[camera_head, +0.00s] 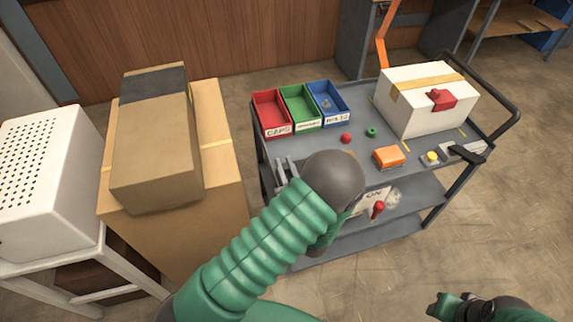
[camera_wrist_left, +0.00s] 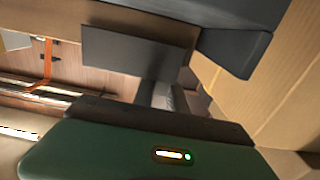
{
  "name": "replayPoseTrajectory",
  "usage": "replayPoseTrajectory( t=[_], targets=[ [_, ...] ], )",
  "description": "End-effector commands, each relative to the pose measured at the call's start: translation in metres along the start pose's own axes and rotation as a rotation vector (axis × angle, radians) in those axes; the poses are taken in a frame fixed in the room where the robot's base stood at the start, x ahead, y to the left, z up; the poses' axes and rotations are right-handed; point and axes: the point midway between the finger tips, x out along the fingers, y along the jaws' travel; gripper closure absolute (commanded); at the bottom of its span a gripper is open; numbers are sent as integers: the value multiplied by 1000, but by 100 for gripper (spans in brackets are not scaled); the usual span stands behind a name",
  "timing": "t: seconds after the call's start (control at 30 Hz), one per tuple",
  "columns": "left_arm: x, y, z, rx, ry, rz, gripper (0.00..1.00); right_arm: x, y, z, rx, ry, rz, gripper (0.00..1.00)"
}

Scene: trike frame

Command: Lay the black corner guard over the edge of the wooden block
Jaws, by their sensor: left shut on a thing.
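The wooden block appears as the tall tan block (camera_head: 150,150) on the cardboard carton at left. A black patch (camera_head: 153,84) covers the far end of its top. In the left wrist view, a dark flat plate, seemingly the black corner guard (camera_wrist_left: 125,52), is at the fingers, close to a tan surface. A dark angled piece (camera_wrist_left: 235,48) lies against tan board there; whether the two join is unclear. My right gripper (camera_head: 442,306) is at the bottom right, its jaws unclear.
The grey cart (camera_head: 350,165) carries red (camera_head: 271,112), green (camera_head: 301,106) and blue bins (camera_head: 329,102), a white box (camera_head: 425,100) and small parts. The cardboard carton (camera_head: 222,150) supports the block. A white perforated case (camera_head: 45,180) stands at far left. Floor is clear at right.

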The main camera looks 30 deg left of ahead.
Motion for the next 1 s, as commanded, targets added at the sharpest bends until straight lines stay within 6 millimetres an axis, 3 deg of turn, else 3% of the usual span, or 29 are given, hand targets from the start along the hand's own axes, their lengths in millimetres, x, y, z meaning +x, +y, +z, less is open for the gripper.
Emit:
replayPoseTrajectory(
  t=[0.1,0.4,0.43,0.6,1.0],
  targets=[
    [0,0,9,0,1,0,100,8,0,2,0,0,0,64],
    [-1,1,9,1,2,0,100,7,0,2,0,0,0,64],
    [-1,1,9,1,2,0,79,7,0,2,0,0,0,64],
    [-1,1,9,1,2,0,57,7,0,2,0,0,0,64],
    [2,2,9,1,2,0,57,8,0,2,-1,0,0,64]
  ],
)
